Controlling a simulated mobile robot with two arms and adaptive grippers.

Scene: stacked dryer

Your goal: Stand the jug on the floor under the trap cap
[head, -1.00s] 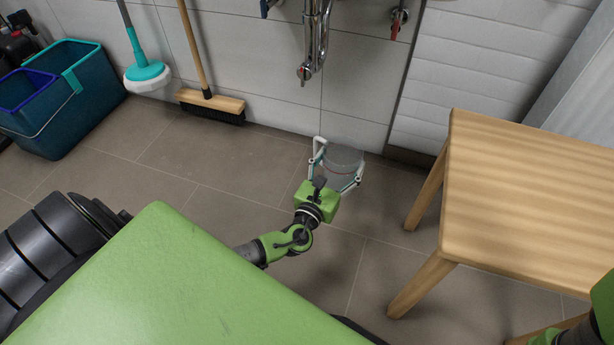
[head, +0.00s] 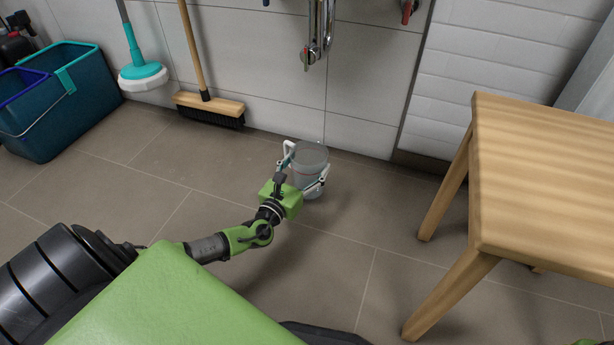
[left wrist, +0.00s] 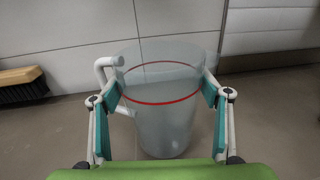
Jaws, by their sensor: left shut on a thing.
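The jug (head: 311,160) is clear, with a white handle and a red line around it. It is upright, close to the wall, below the pipe in the head view. My left gripper (head: 307,169) is shut around the jug's sides, with a finger on each side in the left wrist view (left wrist: 165,92). I cannot tell whether the jug's base touches the floor (head: 240,170). The trap cap (head: 308,57) is at the low end of the chrome pipe on the wall, above the jug in the picture.
A wooden table (head: 550,160) stands to the right, its legs on the floor. A broom (head: 210,105), a mop (head: 142,76) and a teal bucket (head: 60,110) stand along the wall at left. The floor between broom and table is clear around the jug.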

